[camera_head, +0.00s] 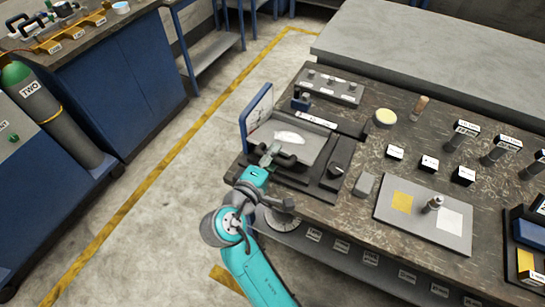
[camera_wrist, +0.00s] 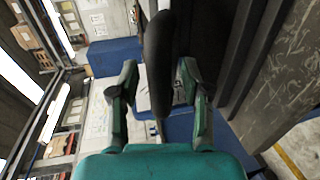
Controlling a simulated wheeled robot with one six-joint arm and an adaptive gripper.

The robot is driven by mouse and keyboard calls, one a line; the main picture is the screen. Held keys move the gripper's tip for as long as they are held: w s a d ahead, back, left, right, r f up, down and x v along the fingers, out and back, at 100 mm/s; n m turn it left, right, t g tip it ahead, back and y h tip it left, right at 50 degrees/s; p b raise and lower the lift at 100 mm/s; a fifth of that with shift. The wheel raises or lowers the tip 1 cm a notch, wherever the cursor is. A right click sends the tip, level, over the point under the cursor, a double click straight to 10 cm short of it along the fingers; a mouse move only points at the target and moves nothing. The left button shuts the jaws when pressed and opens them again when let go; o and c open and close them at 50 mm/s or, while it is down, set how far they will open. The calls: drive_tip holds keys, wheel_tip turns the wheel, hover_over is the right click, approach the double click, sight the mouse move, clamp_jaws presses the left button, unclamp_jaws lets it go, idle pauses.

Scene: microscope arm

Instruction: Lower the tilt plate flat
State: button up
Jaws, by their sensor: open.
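On the left end of the dark bench stands a device with a grey plate (camera_head: 312,146) that carries a pale white patch; this looks like the tilt plate, but its exact angle is hard to tell. A dark handle (camera_head: 288,160) sits at its near edge. My gripper (camera_head: 268,156) reaches this near edge from the front and is open. In the wrist view, a thick black bar (camera_wrist: 159,45), likely the handle, stands between the two spread fingers (camera_wrist: 158,72). I cannot tell whether either finger touches it.
A blue-framed upright panel (camera_head: 258,116) stands left of the plate. A black block with a knob (camera_head: 336,171) is on its right. A grey block (camera_head: 364,185), a tray (camera_head: 420,232) and several labelled black blocks lie farther right.

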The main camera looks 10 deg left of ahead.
sight(277, 171)
clamp_jaws()
drive_tip(key=shift+t, duration=0.8)
drive_tip(key=f, duration=0.3)
drive_tip(key=s+f, duration=0.1)
drive_tip(key=f, duration=0.5)
drive_tip(key=shift+s+a+f, duration=0.25)
drive_tip(key=shift+s+f, duration=0.05)
drive_tip(key=shift+f, duration=0.05)
unclamp_jaws()
drive_tip(key=shift+s, duration=0.1)
drive_tip(key=v, duration=1.2)
drive_tip(key=shift+a, duration=0.15)
